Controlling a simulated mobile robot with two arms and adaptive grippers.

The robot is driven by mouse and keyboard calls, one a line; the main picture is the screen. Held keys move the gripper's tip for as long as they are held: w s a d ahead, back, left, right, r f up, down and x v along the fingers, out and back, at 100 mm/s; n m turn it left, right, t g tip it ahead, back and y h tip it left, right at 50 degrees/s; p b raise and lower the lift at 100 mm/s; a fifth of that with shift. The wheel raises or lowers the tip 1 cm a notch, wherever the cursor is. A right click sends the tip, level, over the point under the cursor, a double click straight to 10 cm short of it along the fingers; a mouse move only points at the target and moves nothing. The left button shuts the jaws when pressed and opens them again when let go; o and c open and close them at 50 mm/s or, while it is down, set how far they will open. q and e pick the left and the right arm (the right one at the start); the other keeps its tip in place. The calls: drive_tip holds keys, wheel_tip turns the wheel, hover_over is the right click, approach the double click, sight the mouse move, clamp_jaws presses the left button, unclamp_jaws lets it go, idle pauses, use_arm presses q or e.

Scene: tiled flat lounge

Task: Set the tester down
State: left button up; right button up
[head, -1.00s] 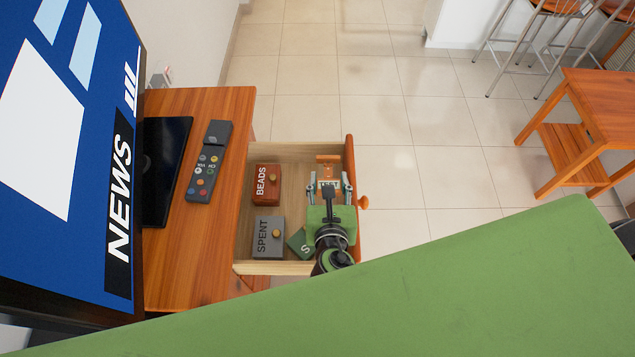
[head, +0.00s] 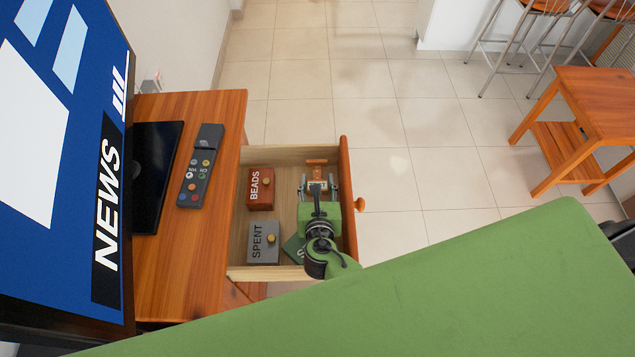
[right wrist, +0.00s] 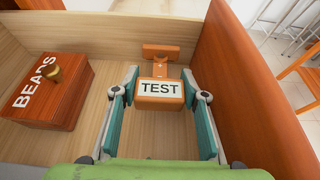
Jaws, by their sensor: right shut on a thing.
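The tester (right wrist: 160,90) is an orange block with a white label reading TEST and an orange tab on its far side. In the head view the tester (head: 317,183) is at the far right of the open drawer (head: 285,272). My right gripper (right wrist: 160,84) is shut on the tester, one finger on each side. In the head view the right gripper (head: 318,189) reaches down inside the drawer walls. Whether the tester touches the drawer floor cannot be told. My left gripper is not in view.
In the drawer, a red BEADS box (head: 260,190) and a grey SPENT box (head: 263,242) stand left of my gripper. A green lettered piece (head: 293,247) is partly hidden by my arm. A remote (head: 201,165) lies on the wooden cabinet (head: 205,240) beside the screen.

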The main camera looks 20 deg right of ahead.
drive_tip(key=shift+f+b, duration=0.4)
drive_tip(key=shift+f, duration=0.2)
drive_tip(key=o, duration=0.9)
drive_tip(key=shift+r, duration=0.1)
